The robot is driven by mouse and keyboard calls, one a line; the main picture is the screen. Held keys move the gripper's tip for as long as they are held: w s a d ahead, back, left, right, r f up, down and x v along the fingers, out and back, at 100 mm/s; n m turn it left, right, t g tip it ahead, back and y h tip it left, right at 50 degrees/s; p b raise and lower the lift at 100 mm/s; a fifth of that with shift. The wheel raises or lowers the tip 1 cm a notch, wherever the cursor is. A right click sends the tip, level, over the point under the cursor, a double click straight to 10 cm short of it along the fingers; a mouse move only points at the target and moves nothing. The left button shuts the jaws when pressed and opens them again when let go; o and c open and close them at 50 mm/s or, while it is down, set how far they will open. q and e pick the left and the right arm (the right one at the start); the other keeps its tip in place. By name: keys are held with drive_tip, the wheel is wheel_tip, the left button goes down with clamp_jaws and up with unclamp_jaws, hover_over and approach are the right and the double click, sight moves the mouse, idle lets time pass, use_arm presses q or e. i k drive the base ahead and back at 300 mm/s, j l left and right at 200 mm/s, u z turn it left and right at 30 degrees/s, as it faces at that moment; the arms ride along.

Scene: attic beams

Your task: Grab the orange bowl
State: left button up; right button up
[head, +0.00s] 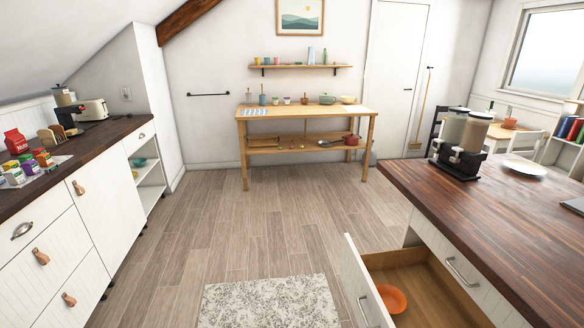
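An orange bowl (392,299) lies inside an open drawer (432,277) at the lower right, close to the drawer's white front panel (363,290). A second, small orange item (510,123) is on the far table by the window; it is too small to tell whether it is a bowl. Neither of my grippers is in view.
A dark wooden counter (487,215) above the drawer holds dispensers (462,140) and a white plate (525,170). A patterned rug (270,303) lies in front. A wooden worktable (290,113) stands at the back wall. Cabinets (47,250) line the left. The middle floor is clear.

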sight(395, 302)
drive_tip(key=z, duration=1.2)
